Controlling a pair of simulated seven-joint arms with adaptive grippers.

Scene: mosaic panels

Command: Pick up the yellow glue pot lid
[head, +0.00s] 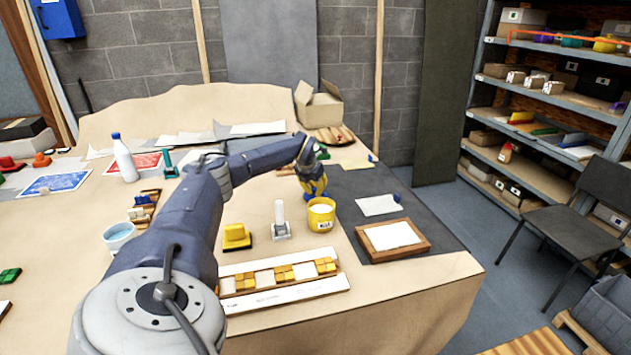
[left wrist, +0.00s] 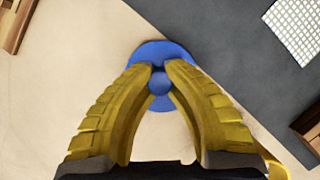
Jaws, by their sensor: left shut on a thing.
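The yellow glue pot (head: 321,215) stands open on the table, with white glue showing in its top. A round blue lid with a knob (left wrist: 160,52) is below my left gripper in the left wrist view. My left gripper (head: 314,190) is just behind and left of the pot in the head view. Its yellow fingers (left wrist: 160,68) are closed on the lid's knob. In the head view the lid is mostly hidden by the fingers. I cannot tell whether it touches the table. My right gripper is not in view.
A yellow block-like tool (head: 236,237) and a grey-white tool (head: 280,221) stand left of the pot. A mosaic strip (head: 278,278) lies in front. A wooden frame (head: 392,240) lies on the dark mat to the right. A cardboard box (head: 319,108) stands behind.

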